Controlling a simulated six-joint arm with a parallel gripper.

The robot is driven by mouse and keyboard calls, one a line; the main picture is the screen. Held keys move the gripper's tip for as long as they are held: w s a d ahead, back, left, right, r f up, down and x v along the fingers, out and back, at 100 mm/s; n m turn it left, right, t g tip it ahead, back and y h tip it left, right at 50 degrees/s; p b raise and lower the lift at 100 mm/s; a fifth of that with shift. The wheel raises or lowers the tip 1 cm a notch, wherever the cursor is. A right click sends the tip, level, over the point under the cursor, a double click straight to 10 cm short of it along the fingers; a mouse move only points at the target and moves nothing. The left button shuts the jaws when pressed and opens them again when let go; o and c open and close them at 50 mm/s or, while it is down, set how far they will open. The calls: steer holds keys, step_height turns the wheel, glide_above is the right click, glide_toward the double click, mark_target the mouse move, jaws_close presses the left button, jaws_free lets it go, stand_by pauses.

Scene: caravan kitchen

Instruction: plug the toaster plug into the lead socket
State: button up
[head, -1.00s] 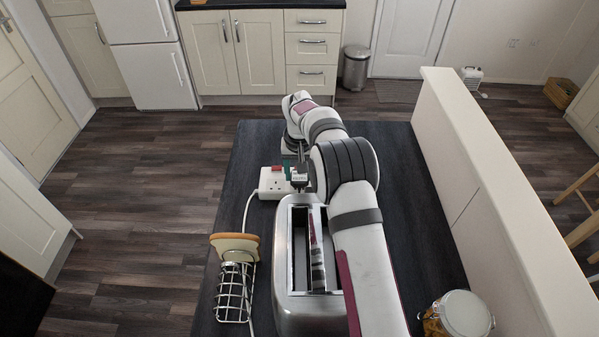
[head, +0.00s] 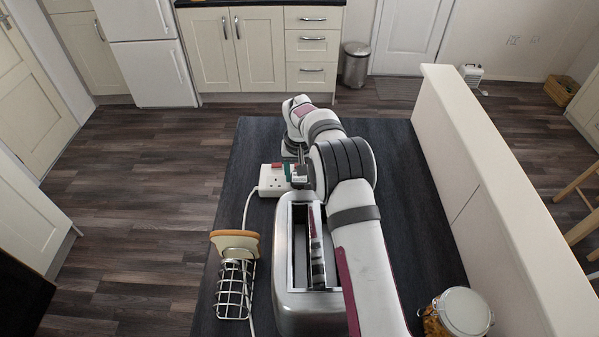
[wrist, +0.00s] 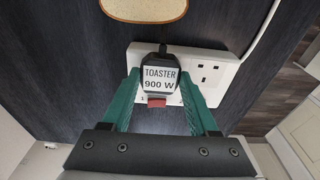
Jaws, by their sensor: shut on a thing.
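The black toaster plug (wrist: 160,76), labelled "TOASTER 900 W", is gripped between the green fingers of my gripper (wrist: 160,88) in the wrist view. The white two-outlet lead socket (wrist: 220,68) lies on the dark worktop beneath it. The plug covers the left outlet; the right outlet is bare, with its holes showing. I cannot tell whether the pins are in, as the plug hides them. A red switch shows just below the plug. In the head view, my gripper (head: 293,170) is at the right end of the lead socket (head: 270,182), partly hidden by my arm.
The steel toaster (head: 284,270) stands on the worktop (head: 405,190) under my arm. A wire toast rack (head: 234,290) with bread (head: 236,244) stands left of it. The white lead runs past them. A jar (head: 462,315) is at the front right, beside a low wall (head: 490,180).

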steer(key=shift+f, duration=0.25)
steer(key=o, duration=1.4)
steer(key=shift+o, duration=0.2)
step_height(320, 180, up, 16)
steer(key=s, duration=0.2)
steer(key=shift+f, duration=0.2)
